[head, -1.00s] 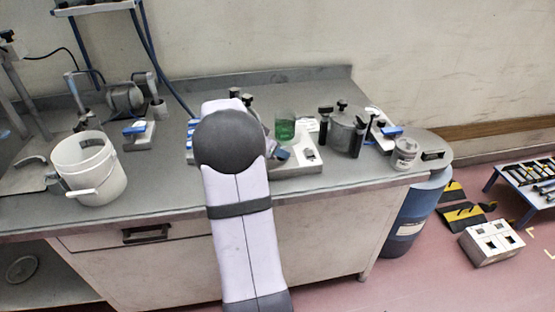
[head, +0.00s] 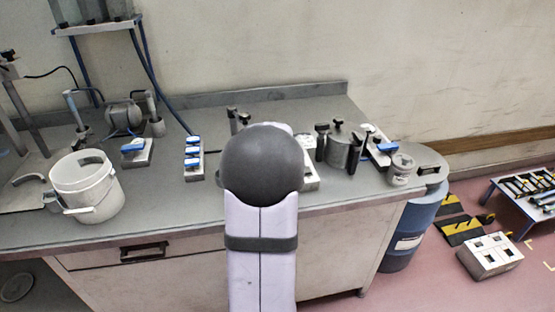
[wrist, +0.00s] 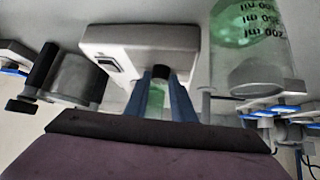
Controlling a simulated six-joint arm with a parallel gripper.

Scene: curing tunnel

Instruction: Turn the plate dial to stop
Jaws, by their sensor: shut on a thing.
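In the wrist view, a pale hot plate (wrist: 138,42) with a small dark switch on its face lies ahead of my gripper (wrist: 166,84). The blue fingers are closed on a small dark-topped part at the plate's edge, which I take for the plate dial (wrist: 160,72). A pale green patch shows between the fingers; its nature and the dial's marks cannot be read. A clear beaker (wrist: 252,62) with green liquid is at the right, upside down in this picture. In the head view my arm hides the gripper, dial, beaker and most of the plate.
On the bench stand a white bucket (head: 86,188), a blue-topped block (head: 193,160), a grey pot with dark clamps (head: 342,148) and a small jar (head: 401,168). A blue drum (head: 408,225) stands at the bench's right end. The front middle of the bench is partly clear.

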